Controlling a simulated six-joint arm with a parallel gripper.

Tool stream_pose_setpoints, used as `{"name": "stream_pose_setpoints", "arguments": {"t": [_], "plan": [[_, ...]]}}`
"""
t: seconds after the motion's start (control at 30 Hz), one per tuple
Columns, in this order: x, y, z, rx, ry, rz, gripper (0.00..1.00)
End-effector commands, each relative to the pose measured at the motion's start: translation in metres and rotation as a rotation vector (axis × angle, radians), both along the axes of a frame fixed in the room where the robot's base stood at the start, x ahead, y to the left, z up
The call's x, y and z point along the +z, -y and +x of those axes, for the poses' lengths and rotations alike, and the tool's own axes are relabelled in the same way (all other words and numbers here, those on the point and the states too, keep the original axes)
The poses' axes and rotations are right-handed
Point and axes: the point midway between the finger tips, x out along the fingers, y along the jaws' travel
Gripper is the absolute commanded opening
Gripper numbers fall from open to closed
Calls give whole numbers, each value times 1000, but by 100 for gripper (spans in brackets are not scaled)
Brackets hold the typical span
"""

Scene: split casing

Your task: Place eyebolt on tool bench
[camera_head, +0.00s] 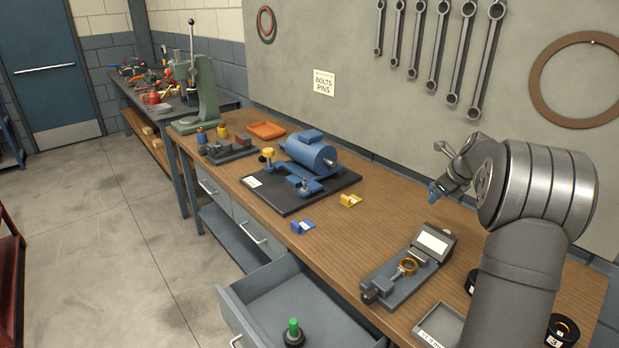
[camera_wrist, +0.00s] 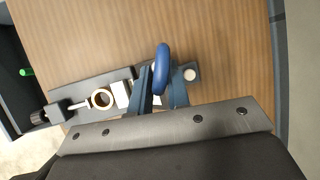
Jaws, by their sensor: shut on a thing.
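The blue eyebolt (camera_wrist: 161,66) is held between the fingers of my gripper (camera_wrist: 160,90) in the wrist view, its ring standing out past the fingertips. In the head view, my gripper (camera_head: 440,186) is raised above the back right part of the wooden tool bench (camera_head: 340,235). A small blue piece of the eyebolt (camera_head: 433,188) shows at the fingertips there. The eyebolt's shank is hidden between the fingers. The eyebolt is apart from the bench top.
A grey gauge fixture (camera_head: 405,275) with a brass ring lies on the bench below. A blue motor on a black plate (camera_head: 310,190) stands further left, with blue and yellow blocks near it. An open drawer (camera_head: 265,310) juts out in front.

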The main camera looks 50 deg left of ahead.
Motion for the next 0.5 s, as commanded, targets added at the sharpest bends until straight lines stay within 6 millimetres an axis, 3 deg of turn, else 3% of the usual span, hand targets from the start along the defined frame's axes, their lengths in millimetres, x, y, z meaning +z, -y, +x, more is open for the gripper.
{"name": "stream_pose_setpoints", "arguments": {"t": [0.03,0.27,0.37,0.5], "plan": [[-16,-1,-2,5,-9,-4,0],[-47,-5,-3,9,-1,-2,0],[-56,-17,-5,11,-1,-2,0],[-75,-48,-10,14,-2,-1,0]]}}
